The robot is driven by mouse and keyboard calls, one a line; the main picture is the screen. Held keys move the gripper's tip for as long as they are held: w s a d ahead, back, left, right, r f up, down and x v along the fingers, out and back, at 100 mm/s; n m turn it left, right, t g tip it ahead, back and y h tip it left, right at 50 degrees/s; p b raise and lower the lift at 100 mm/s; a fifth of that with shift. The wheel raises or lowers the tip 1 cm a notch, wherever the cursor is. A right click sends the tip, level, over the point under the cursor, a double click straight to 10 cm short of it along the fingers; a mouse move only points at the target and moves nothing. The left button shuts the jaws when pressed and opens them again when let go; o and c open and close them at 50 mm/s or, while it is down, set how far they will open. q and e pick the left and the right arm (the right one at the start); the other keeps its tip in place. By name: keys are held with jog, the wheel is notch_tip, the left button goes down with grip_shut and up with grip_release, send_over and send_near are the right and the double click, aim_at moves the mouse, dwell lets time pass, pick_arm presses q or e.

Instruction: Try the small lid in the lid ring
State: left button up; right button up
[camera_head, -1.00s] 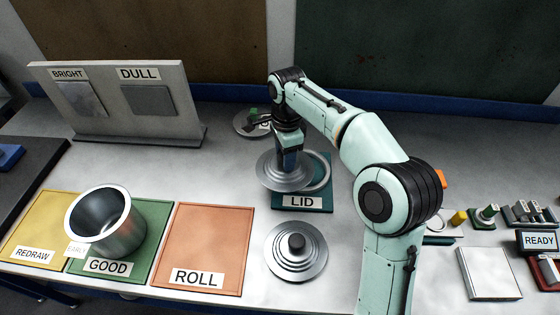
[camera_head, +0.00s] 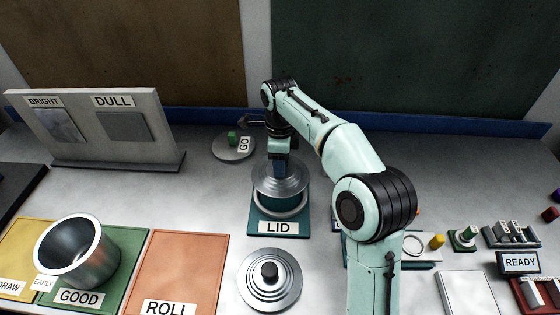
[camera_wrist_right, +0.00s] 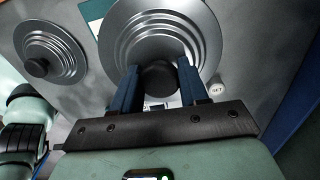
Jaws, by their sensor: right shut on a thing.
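The small lid (camera_head: 268,184), a silvery stepped disc, hangs level from my right gripper (camera_head: 280,160). That gripper is shut on the lid's black knob, which shows between the blue fingers (camera_wrist_right: 160,78) in the right wrist view. The lid ring (camera_head: 281,213) is a metal ring on a teal board marked LID (camera_head: 260,222). The lid is over the ring and covers its far part; the near rim shows below the lid. I cannot tell whether they touch. My left gripper is not in view.
A second stepped lid (camera_head: 254,291) with a black knob lies in front of the board. A silver pot (camera_head: 100,262) stands on the green GOOD mat. A round GO disc (camera_head: 228,155) lies behind left. Bare table lies left of the board.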

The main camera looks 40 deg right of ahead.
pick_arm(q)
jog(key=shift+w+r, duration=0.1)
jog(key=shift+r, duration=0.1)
pick_arm(e)
jog(key=shift+f+b, duration=1.05)
jog(key=shift+f, duration=1.3)
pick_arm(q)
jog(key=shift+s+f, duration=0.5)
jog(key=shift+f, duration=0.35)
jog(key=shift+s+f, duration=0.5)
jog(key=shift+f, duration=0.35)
pick_arm(e)
jog(key=shift+f, duration=0.55)
pick_arm(q)
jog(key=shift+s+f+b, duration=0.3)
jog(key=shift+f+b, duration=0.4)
jog(key=shift+b, duration=0.15)
pick_arm(e)
jog(key=shift+f, duration=1.2)
jog(key=o, duration=1.2)
